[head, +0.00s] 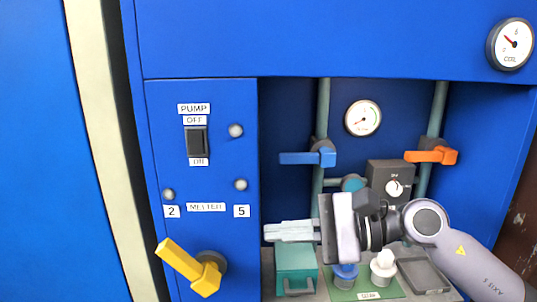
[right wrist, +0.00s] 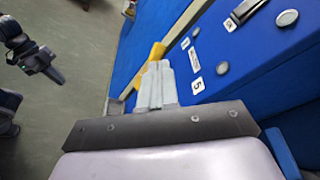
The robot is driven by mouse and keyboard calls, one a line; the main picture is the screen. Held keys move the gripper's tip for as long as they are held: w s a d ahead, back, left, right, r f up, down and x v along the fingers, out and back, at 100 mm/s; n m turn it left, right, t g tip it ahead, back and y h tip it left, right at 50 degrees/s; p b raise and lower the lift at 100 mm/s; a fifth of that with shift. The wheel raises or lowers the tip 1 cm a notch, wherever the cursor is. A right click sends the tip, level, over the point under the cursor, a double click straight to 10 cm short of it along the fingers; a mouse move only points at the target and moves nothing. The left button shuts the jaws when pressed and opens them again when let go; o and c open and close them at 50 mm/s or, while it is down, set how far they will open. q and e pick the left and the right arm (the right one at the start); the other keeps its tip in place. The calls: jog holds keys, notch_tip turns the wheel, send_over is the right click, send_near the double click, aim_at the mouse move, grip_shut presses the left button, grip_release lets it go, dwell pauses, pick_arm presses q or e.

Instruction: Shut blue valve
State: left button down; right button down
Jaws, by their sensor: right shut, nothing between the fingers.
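The blue valve handle (head: 300,158) sits on the left vertical pipe in the recess in the head view. It lies level, pointing left, across the pipe. My right gripper (head: 268,232) is below it and apart from it, pointing left, shut and empty. Its closed fingers also show in the right wrist view (right wrist: 157,70). A blue piece (right wrist: 283,150) shows at the lower right there; I cannot tell if it is the handle. A dark arm end (right wrist: 40,62), probably my left gripper, is at the left of that view, its jaws unclear.
An orange valve handle (head: 431,156) is on the right pipe. A yellow lever (head: 188,267) juts from the left panel, beyond my right fingertips. A green box (head: 296,265), a blue-capped bottle (head: 345,276) and a white bottle (head: 383,268) stand below my right gripper.

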jog(key=s+d+f+n+t+h+p, duration=0.1)
jog(key=d+f+n+t+h, duration=0.3)
jog(key=d+f+n+t, duration=0.7)
jog(key=s+f+n+t+h+p, duration=0.1)
jog(key=f+n+t+h, duration=0.45)
jog(key=n, duration=1.15)
jog(key=s+d+f+m+g+h, duration=0.2)
jog(key=s+d+f+m+g, duration=0.1)
jog(key=s+f+m, duration=0.4)
jog(key=s+d+f+m+g+h+p, duration=0.1)
jog(key=s+d+f+m+g, duration=0.3)
jog(key=f, duration=0.9)
jog(key=s+m+g+h, duration=0.1)
jog(key=s+m+g, duration=0.1)
jog(key=s+m, duration=0.2)
jog(key=shift+s, duration=0.2)
jog(key=shift+f, duration=0.1)
